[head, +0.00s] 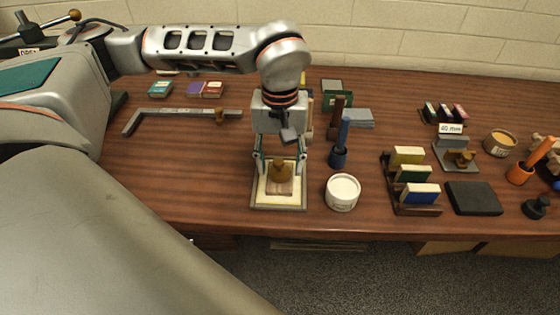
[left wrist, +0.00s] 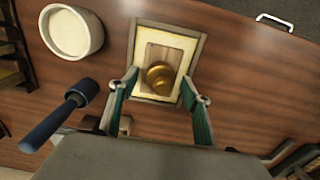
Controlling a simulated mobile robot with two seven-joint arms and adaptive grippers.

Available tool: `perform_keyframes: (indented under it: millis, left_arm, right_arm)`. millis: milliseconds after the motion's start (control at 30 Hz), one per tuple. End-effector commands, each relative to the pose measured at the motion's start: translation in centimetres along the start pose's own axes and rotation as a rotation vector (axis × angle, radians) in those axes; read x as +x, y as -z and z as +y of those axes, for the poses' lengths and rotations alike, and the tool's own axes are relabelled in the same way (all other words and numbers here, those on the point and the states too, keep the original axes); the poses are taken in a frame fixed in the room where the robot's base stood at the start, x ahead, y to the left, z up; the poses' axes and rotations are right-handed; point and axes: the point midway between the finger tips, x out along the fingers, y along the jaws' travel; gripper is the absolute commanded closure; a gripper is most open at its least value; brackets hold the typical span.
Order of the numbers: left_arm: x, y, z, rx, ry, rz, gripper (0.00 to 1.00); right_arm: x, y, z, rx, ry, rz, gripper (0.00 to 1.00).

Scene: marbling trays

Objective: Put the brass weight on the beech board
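The brass weight (head: 281,169) stands upright on the small beech board (head: 271,187), inside a framed tray (head: 278,207) with a cream-coloured filling. In the left wrist view the brass weight (left wrist: 159,77) sits on the lower part of the beech board (left wrist: 160,51), towards its right edge. My left gripper (head: 279,160) points down over the tray. In the left wrist view its two fingers (left wrist: 160,82) are spread on either side of the weight, with visible gaps. It is open and empty. My right gripper is in neither view.
A white tub (head: 342,194) and a blue-handled tool (head: 341,145) stand close to the right of the tray. A rack with several coloured blocks (head: 411,183) and a black pad (head: 473,198) are farther right. A metal square (head: 180,115) lies back left. The table left of the tray is clear.

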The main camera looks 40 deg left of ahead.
Motion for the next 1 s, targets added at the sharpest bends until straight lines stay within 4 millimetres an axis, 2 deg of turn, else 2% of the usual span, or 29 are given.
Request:
perform_keyframes:
  millis: [133,267,700,800,1000]
  left_arm:
    - [-0.2,0.0,0.0,0.000,0.000,0.001,0.52]
    - [-1.5,0.1,0.1,-0.001,-0.002,0.004,0.52]
    - [-10.0,0.1,0.0,-0.001,-0.002,0.003,0.52]
    - [-11.2,0.1,0.1,-0.001,-0.002,0.003,0.52]
    - [-12.3,0.0,0.0,-0.001,0.000,0.000,0.52]
  right_arm:
    - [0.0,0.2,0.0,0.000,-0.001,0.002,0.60]
    - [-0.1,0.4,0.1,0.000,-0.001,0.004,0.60]
    - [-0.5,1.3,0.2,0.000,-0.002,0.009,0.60]
    - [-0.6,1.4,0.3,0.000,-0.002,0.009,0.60]
    - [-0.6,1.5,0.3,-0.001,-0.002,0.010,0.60]
